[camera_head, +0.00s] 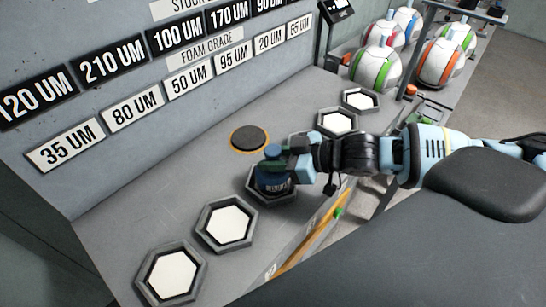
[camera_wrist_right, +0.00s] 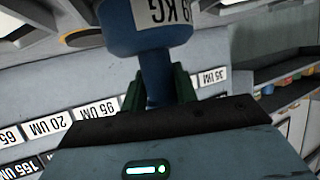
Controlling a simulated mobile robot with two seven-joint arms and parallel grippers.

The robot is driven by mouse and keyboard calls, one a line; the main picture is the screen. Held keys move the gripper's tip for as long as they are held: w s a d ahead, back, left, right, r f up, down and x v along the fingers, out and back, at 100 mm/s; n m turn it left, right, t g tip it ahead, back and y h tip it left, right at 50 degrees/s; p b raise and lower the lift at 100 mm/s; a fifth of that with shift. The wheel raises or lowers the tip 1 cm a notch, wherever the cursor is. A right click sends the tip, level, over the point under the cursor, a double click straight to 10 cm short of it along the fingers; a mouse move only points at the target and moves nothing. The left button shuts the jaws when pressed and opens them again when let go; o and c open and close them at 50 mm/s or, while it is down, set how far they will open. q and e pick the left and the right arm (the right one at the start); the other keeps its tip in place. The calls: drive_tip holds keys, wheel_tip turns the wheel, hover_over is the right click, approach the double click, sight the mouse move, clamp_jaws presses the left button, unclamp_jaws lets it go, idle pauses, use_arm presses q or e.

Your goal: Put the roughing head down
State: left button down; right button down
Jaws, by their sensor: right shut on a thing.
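The roughing head is a dark blue body (camera_head: 273,182) with a white label and a narrower neck. In the head view it stands upright in or just over a grey hexagonal holder (camera_head: 285,197) in the middle of the row; I cannot tell if it touches the bottom. My right gripper (camera_head: 276,160) comes in from the right and is shut on its neck. In the right wrist view the green fingers (camera_wrist_right: 158,88) close on both sides of the blue neck, and the wider labelled body (camera_wrist_right: 152,35) shows beyond. My left gripper is not in view.
Hexagonal holders with white floors stand in front (camera_head: 228,224) and behind (camera_head: 338,122). A dark disc with an orange rim (camera_head: 249,138) lies by the wall. Grade labels (camera_head: 190,83) line the wall. Several coloured balls (camera_head: 376,69) sit on a rack at the back right.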

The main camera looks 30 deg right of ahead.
idle(0.4)
drive_tip(key=c, duration=1.1)
unclamp_jaws()
drive_tip(key=shift+f, duration=0.15)
drive_tip(key=shift+s+d+r, duration=0.1)
drive_tip(key=shift+s+r, duration=0.1)
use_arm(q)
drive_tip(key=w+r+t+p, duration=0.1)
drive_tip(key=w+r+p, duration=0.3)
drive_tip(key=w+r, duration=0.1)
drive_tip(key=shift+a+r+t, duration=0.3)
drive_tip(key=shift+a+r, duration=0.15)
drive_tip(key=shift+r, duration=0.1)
use_arm(e)
drive_tip(key=shift+v, duration=5.8)
